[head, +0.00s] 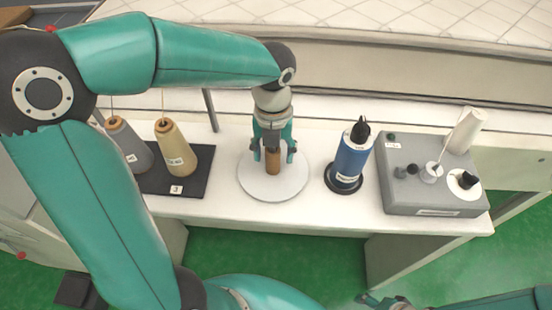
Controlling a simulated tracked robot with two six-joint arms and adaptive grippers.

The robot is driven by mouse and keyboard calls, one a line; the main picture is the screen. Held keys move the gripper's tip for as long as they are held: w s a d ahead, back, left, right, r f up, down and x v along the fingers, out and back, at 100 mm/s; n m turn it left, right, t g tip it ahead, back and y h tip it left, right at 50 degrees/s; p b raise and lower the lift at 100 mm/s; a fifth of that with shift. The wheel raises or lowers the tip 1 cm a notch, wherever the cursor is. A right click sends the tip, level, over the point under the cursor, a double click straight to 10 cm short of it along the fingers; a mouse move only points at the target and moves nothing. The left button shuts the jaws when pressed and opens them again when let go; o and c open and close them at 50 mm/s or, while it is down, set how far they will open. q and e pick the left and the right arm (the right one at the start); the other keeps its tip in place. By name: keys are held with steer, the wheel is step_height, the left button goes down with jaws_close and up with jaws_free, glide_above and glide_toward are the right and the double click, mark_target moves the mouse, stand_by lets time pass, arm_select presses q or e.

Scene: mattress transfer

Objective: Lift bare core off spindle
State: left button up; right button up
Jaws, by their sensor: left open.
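The bare core (272,164), a small brown cylinder, stands upright on a white round plate (273,187) at the middle of the table. No spindle shows; it may be inside the core. My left gripper (273,154) points down over the core, open, with one finger on each side of it. The palm hides the core's top. I cannot tell whether the fingers touch it. My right gripper (378,299) is low at the bottom edge, partly cut off and far from the core; its jaws are unclear.
Left of the plate, a grey cone (127,143) and a tan cone (175,150) of thread stand on a black mat (199,170). To the right are a blue spool (352,160) and a grey box (430,200) with a white cone (466,130). A quilted mattress (420,18) lies behind.

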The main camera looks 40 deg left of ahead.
arm_select(q)
step_height(320, 180, down, 2)
steer(key=shift+f, duration=0.15)
jaws_close()
steer(key=shift+r, duration=0.2)
step_height(320, 180, up, 20)
steer(key=p, duration=0.2)
steer(key=shift+f, duration=0.15)
stand_by(0.6)
